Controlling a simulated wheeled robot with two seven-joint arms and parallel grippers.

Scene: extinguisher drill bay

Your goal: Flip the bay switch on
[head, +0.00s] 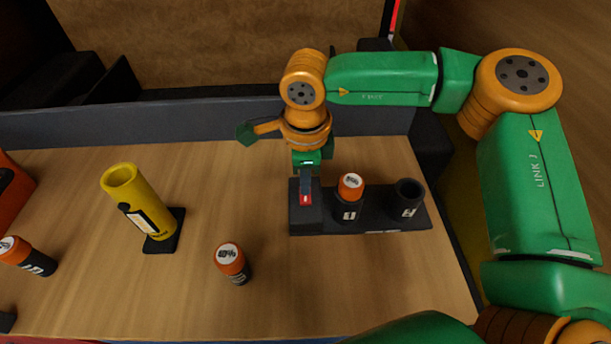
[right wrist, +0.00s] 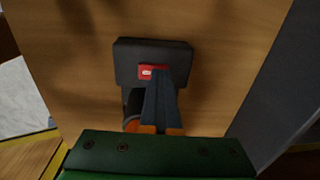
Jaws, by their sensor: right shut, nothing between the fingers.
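The bay switch is a small red rocker (head: 305,199) on the left end of a dark block (head: 350,226) on the table. In the right wrist view the red switch (right wrist: 147,71) sits on the dark housing (right wrist: 130,55), partly hidden behind the fingers. My right gripper (head: 306,190) is shut and empty, pointing down, with its tips at or just over the switch. I cannot tell if they touch it. The shut fingers also show in the right wrist view (right wrist: 160,85). Which way the rocker is tilted is not clear. My left gripper is not in view.
On the block, an orange-topped cylinder (head: 350,187) stands in slot 1; slot 2 (head: 409,193) is empty. A yellow tube (head: 138,202) leans on a black base. Orange-topped cylinders (head: 231,260) and (head: 27,256) are on the table.

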